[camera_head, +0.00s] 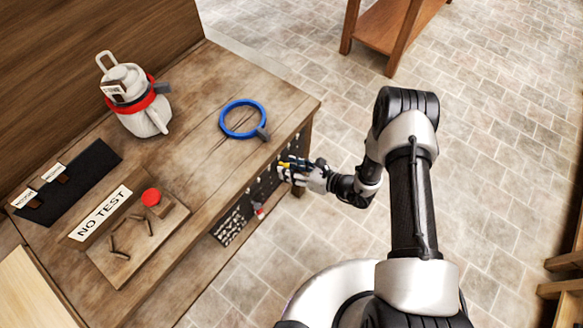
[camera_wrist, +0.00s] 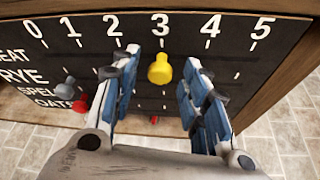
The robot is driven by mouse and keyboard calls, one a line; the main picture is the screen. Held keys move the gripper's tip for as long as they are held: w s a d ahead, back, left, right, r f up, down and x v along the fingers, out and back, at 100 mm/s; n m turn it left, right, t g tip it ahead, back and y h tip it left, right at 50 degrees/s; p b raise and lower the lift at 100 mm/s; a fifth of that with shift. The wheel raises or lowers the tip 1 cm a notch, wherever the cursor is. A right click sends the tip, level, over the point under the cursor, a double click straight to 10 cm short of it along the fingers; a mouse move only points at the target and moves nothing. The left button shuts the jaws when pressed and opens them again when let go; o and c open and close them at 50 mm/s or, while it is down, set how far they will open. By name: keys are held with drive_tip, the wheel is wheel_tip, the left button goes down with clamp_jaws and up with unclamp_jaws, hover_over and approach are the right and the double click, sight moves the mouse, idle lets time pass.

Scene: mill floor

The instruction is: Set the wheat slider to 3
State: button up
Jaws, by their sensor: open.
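The slider panel (camera_wrist: 268,58) is a dark board on the table's front, with numbers 0 to 5 and grain-name rows. A yellow knob (camera_wrist: 160,70) stands below the 3, seemingly on the top row, whose label is partly cut off to "EAT". My gripper (camera_wrist: 163,57) is open, with one finger on each side of the yellow knob and visible gaps between. In the head view my gripper (camera_head: 291,168) is at the panel's far end, with yellow showing between its fingers.
Low at the left of the wrist view are a grey knob (camera_wrist: 65,91) and a red knob (camera_wrist: 80,106); another small red knob (camera_wrist: 154,119) is lower.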

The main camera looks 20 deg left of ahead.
drive_tip(key=v, duration=1.2)
drive_tip(key=shift+r, duration=0.1)
idle(0.4)
